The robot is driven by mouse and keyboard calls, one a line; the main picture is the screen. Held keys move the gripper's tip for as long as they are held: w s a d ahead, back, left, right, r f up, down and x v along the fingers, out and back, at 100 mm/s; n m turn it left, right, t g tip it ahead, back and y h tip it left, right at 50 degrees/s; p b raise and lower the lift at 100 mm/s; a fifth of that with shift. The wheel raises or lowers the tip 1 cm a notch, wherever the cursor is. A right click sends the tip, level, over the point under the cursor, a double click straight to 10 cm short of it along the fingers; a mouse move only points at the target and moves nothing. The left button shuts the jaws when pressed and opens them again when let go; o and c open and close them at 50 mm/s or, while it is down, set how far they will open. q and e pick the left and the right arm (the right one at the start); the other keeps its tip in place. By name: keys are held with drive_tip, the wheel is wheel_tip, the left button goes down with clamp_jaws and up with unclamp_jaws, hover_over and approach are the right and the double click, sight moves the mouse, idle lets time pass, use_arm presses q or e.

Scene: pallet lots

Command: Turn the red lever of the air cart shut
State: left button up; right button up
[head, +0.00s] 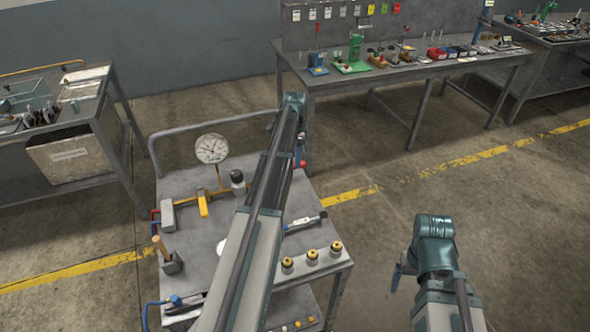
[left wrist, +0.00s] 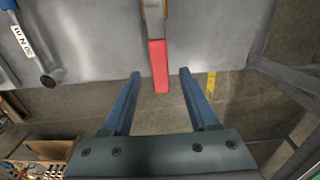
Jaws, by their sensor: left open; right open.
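The red lever (left wrist: 158,66) runs down from the top of the left wrist view, its end between my open left gripper's (left wrist: 160,73) fingertips. No contact with either finger is visible, and the depth is unclear. A yellow metal part (left wrist: 152,8) shows above the red grip. In the head view, a small red piece (head: 302,163) shows beside my left arm at the far edge of the air cart (head: 200,240). My arm hides most of the lever and that gripper there. My right gripper (head: 397,278) is right of the cart, mostly hidden, away from the lever.
A push rail (head: 215,122) edges the cart. A workbench (head: 400,75) stands behind; open floor lies right.

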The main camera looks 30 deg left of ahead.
use_arm(q)
wheel_tip(320, 180, down, 2)
drive_tip(key=shift+f+b, duration=0.25)
drive_tip(key=shift+b, duration=0.5)
use_arm(e)
wheel_tip(320, 180, down, 2)
drive_tip(key=shift+f, duration=0.25)
use_arm(q)
clamp_jaws()
idle(0.5)
